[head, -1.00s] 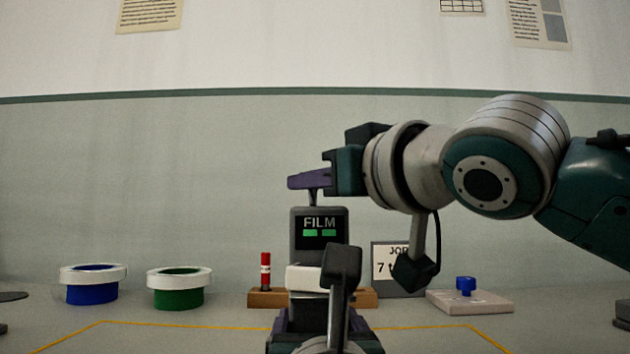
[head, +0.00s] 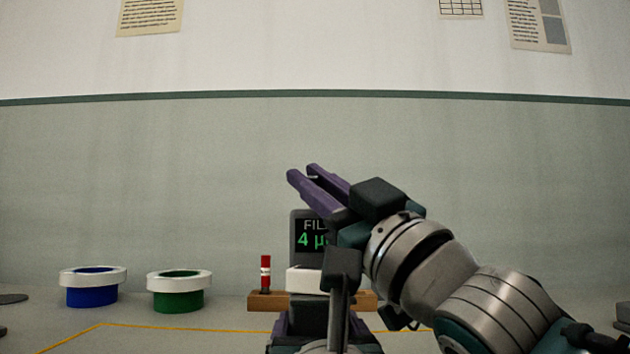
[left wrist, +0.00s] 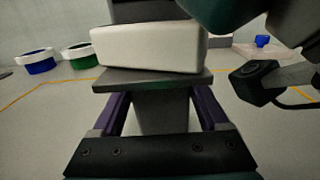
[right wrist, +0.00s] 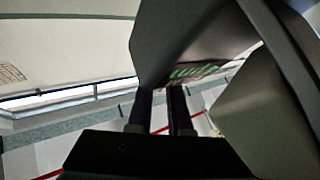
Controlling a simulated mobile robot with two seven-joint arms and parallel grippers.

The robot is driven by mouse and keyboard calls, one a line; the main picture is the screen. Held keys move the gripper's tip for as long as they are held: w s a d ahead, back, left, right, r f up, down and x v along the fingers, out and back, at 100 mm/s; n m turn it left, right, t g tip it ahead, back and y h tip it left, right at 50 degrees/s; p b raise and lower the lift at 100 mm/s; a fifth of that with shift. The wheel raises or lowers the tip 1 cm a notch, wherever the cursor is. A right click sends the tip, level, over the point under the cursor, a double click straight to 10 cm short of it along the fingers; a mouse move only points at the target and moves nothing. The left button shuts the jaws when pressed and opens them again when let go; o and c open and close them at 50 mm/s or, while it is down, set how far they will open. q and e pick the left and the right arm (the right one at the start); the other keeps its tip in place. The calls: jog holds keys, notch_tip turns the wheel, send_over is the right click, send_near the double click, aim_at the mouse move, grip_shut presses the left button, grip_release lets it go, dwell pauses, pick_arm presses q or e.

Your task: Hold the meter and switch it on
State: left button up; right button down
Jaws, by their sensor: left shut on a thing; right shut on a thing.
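The meter (head: 306,225) is dark grey and upright, with a lit screen that reads "FIL" and "4 µ" in green; its right part is hidden by my right gripper. A white block (head: 304,280) sits below the screen. My left gripper (left wrist: 153,112) is shut on the meter's grey grip (left wrist: 158,120) below that block. In the right wrist view the meter's body (right wrist: 185,35) is close by the fingers.
A wooden rack (head: 262,301) with a red tube (head: 265,273) stands behind the meter. A pale base with a blue knob (left wrist: 262,41) is at the right. The yellow-outlined table area at front left is clear.

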pick_arm(q)
jog(key=shift+f, duration=0.2)
pick_arm(e)
jog(key=shift+r, duration=0.1)
jog(key=c, duration=0.8)
grip_release()
jog(key=shift+c, duration=0.2)
jog(key=shift+s, duration=0.1)
jog(key=v, duration=1.2)
jog(key=shift+f, duration=0.2)
pick_arm(q)
jog(key=o, duration=1.5)
jog(key=shift+r, duration=0.1)
jog(key=shift+o, duration=0.2)
